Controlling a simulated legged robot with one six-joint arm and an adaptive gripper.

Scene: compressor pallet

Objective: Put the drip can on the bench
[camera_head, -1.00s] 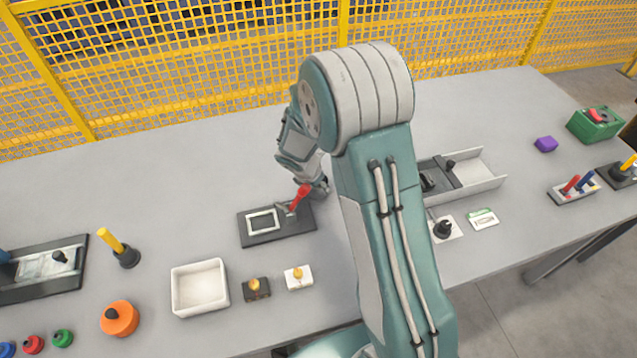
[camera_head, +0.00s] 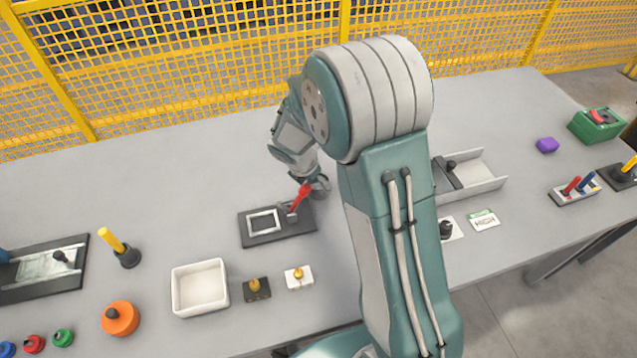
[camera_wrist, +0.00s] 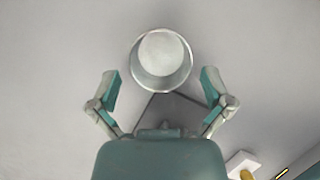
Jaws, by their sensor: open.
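The drip can (camera_wrist: 162,60) is a pale, round, open-topped can, seen from above in the wrist view. My gripper (camera_wrist: 160,80) is open, with one finger at the left of the can and one at the right. There are clear gaps between both fingers and the can, so nothing is gripped. The can's base is hidden, so its exact contact with the grey bench (camera_head: 180,190) cannot be told. In the head view my gripper (camera_head: 318,186) is partly hidden beside the red lever, and the can is not visible behind my arm.
A dark plate (camera_head: 278,231) with a red lever (camera_head: 301,197) lies close to my gripper. A white tray (camera_head: 200,289), an orange knob (camera_head: 120,318) and a yellow-handled lever (camera_head: 117,247) stand nearer the front left. A pale channel fixture (camera_head: 485,172) is to the right. A yellow fence runs behind.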

